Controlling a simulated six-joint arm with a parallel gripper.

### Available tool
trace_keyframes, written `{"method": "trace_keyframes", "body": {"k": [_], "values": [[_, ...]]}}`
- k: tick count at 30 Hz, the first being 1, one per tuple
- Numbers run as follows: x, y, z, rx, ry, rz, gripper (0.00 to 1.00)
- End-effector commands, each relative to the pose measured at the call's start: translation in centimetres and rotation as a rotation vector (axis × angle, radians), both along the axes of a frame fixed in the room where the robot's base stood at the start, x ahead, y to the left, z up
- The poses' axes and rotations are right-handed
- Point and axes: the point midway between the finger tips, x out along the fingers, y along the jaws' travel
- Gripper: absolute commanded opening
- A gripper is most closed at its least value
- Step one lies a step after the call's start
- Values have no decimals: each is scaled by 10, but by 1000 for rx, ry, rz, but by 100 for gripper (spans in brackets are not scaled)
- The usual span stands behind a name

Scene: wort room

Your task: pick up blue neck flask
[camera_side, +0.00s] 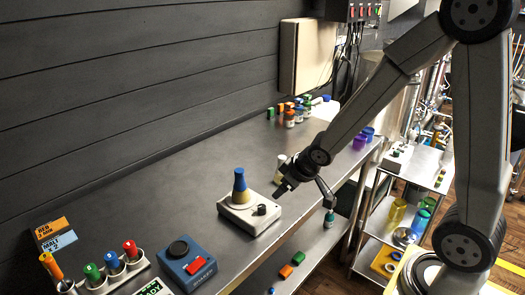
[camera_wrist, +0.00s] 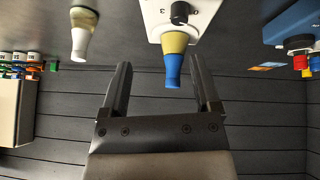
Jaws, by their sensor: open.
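The blue neck flask (camera_side: 240,188) has a yellow lower part and a blue neck. It stands upright on a white device with a black knob (camera_side: 236,213). In the wrist view the flask (camera_wrist: 173,62) shows upside down, its blue neck toward the space between my fingertips. My gripper (camera_side: 281,190) is open and empty, to the right of the flask in the side view and apart from it. In the wrist view the open jaws (camera_wrist: 160,72) show on both sides of the neck's line, with the neck closer to the right finger.
A pale flask (camera_wrist: 82,38) is near the left finger in the wrist view. A blue device with a red part (camera_side: 187,265) and a rack of coloured-cap tubes (camera_side: 105,276) stand at front left. Small capped bottles (camera_side: 290,115) stand farther back. The middle of the metal bench (camera_side: 165,200) is clear.

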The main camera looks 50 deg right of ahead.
Motion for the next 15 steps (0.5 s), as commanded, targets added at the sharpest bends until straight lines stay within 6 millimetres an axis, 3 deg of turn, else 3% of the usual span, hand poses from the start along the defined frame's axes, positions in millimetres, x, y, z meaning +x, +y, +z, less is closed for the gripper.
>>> {"method": "trace_keyframes", "body": {"k": [6,15], "values": [[54,-16,0,7,-196,124,80],[97,-20,-3,121,-410,348,80]]}}
